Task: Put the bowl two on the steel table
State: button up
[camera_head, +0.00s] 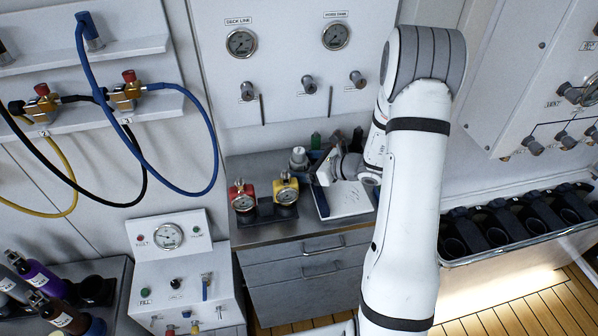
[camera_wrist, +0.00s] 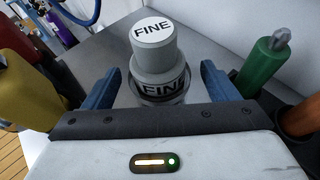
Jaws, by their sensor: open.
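I cannot identify a thing marked bowl two. A grey stepped cylinder labelled FINE (camera_wrist: 158,68) stands upright on the steel table (camera_wrist: 98,55), between the blue fingers of my gripper (camera_wrist: 160,78). The fingers are open, one on each side, and look apart from it. In the head view the grey cylinder (camera_head: 298,158) is at the back of the steel table (camera_head: 248,166), left of my gripper (camera_head: 326,172). My wrist hides part of the table top. The lower part of the cylinder is hidden by my gripper body.
A red gauge unit (camera_head: 241,196) and a yellow gauge unit (camera_head: 286,190) stand on the table's left front. A green bottle (camera_wrist: 262,68) and a brown cylinder (camera_wrist: 302,116) are close on the right. A rack of black holders (camera_head: 520,221) stands at right.

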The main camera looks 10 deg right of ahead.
jog(key=c, duration=1.2)
